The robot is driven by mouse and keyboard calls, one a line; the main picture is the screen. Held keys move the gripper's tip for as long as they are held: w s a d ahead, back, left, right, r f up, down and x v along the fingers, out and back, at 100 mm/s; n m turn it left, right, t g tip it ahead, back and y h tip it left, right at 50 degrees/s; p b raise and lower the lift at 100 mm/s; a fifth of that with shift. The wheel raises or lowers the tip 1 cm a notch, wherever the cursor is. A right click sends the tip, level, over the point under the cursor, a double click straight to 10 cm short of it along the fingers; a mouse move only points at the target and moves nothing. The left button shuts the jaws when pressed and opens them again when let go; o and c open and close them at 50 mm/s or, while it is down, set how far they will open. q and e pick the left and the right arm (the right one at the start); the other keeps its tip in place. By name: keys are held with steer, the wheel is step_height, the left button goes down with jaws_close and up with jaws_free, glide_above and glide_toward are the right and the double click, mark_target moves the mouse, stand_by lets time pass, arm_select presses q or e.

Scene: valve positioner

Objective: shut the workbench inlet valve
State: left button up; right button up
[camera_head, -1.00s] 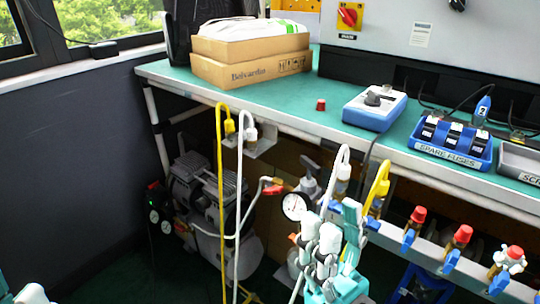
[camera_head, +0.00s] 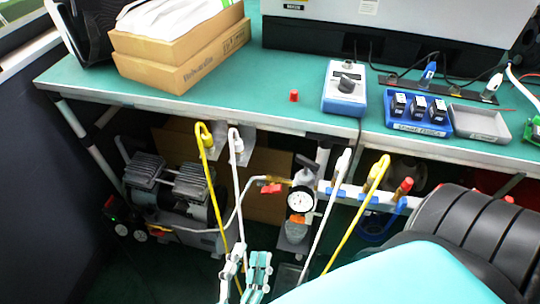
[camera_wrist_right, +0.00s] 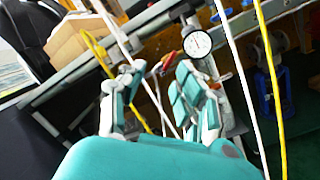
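A valve with a red lever (camera_head: 269,188) sits on the air line under the workbench, left of a round white pressure gauge (camera_head: 300,201). The lever lies roughly along the line. The red lever (camera_wrist_right: 168,63) and the gauge (camera_wrist_right: 197,44) also show in the right wrist view. My right gripper (camera_head: 246,268) is below and slightly left of the lever, apart from it. In the wrist view its two fingers (camera_wrist_right: 158,98) stand apart with nothing held between them, and the lever shows beyond the gap. My left gripper is out of view.
Yellow and white hoses (camera_head: 207,160) hang left of the valve, and another pair (camera_head: 340,185) hangs to its right. A compressor (camera_head: 185,185) stands at left below. The green workbench (camera_head: 270,75) overhangs the valve. My right arm covers the lower right.

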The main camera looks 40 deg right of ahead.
steer(key=s+a+f+m+y, duration=0.1)
steer(key=s+a+f+m, duration=0.1)
steer(key=p, duration=0.2)
glide_toward(271, 193)
steer(key=shift+m+g, duration=0.3)
steer(key=shift+g, duration=0.1)
steer(key=x, duration=0.8)
steer(key=shift+w+d+r, duration=0.2)
steer(key=shift+w+r, duration=0.05)
steer(key=shift+w, duration=0.05)
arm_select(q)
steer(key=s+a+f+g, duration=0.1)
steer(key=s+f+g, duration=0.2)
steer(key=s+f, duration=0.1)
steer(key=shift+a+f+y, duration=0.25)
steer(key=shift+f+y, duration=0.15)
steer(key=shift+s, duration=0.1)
arm_select(e)
jaws_close()
